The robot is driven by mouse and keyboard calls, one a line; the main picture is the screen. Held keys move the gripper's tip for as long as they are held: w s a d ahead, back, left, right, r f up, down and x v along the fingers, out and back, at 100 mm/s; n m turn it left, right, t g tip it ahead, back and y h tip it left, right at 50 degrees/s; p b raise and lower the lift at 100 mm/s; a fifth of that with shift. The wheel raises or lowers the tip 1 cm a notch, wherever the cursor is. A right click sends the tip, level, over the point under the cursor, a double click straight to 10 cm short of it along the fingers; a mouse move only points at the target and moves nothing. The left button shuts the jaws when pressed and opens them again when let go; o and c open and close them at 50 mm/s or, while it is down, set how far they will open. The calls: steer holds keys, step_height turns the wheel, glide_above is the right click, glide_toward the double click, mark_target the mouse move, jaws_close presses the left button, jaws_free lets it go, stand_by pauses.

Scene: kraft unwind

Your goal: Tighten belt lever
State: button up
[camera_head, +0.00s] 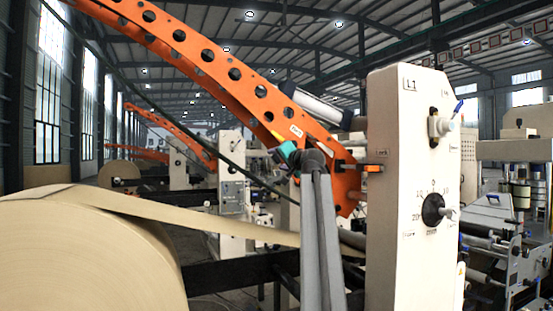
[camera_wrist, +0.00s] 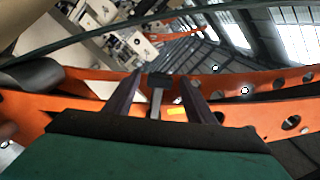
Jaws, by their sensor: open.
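My gripper (camera_head: 272,148) is raised against the perforated orange arm (camera_head: 205,68), near a small yellow mark. In the wrist view my gripper (camera_wrist: 161,76) is open, with its two dark fingers apart. A short grey bar with a dark block on its end (camera_wrist: 158,82) shows between the fingers, in front of the orange arm (camera_wrist: 85,106). It may be the belt lever; I cannot tell whether the fingers touch it. In the head view this bar is not clear. A blue-tipped lever (camera_head: 457,107) sits on the white post, right of my gripper and apart from it.
The white post (camera_head: 395,130) also carries a black dial knob (camera_head: 433,210) and an orange fitting (camera_head: 373,168). A large kraft paper roll (camera_head: 85,255) fills the lower left, its web (camera_head: 220,226) running right beneath the orange arm. A dark cable (camera_head: 130,90) crosses the left side.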

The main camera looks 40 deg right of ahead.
steer(key=shift+x, duration=1.35)
jaws_close()
